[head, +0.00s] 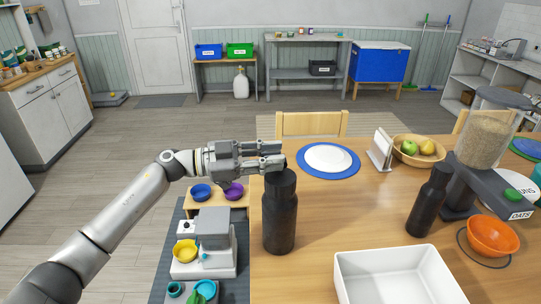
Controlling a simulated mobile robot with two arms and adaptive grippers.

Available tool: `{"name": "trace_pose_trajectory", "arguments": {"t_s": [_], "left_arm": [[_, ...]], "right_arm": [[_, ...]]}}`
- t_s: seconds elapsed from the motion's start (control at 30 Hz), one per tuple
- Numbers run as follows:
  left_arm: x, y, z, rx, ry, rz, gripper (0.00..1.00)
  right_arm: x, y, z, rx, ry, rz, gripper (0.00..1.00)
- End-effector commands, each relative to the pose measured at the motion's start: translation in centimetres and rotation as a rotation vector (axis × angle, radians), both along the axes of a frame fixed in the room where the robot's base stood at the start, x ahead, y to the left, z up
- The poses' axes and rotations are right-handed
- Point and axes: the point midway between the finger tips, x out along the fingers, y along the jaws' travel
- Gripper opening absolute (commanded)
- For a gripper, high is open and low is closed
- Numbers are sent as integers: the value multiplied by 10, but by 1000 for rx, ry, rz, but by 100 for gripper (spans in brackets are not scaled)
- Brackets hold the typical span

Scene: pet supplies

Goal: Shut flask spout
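A tall black flask (280,218) stands upright on the wooden table near its left edge. Its dark round top (281,181) faces up; I cannot make out the spout or whether it is open. My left gripper (281,155) comes in from the left, just above and behind the flask's top in the picture. A second, smaller black flask (427,205) stands further right. My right gripper is not in view.
A white open bin (395,248) stands at the front of the table. A grain dispenser (484,138), an orange bowl (493,234), a fruit bowl (398,149), a napkin holder (381,150) and a blue-rimmed plate (328,173) are around. Table space between the flasks is clear.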

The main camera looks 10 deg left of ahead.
Motion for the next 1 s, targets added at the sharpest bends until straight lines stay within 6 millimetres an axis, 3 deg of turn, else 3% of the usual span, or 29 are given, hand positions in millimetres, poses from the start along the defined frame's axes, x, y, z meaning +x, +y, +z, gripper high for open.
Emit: {"name": "trace_pose_trajectory", "arguments": {"t_s": [0.03,0.13,0.57,1.0], "left_arm": [[0,0,0,0,0,0,13],[0,0,0,0,0,0,0],[-2,0,0,15,-52,2,0],[-16,-4,-7,101,-342,0,0]], "right_arm": [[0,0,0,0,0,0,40],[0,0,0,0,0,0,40],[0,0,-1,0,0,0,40],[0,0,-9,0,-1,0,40]]}}
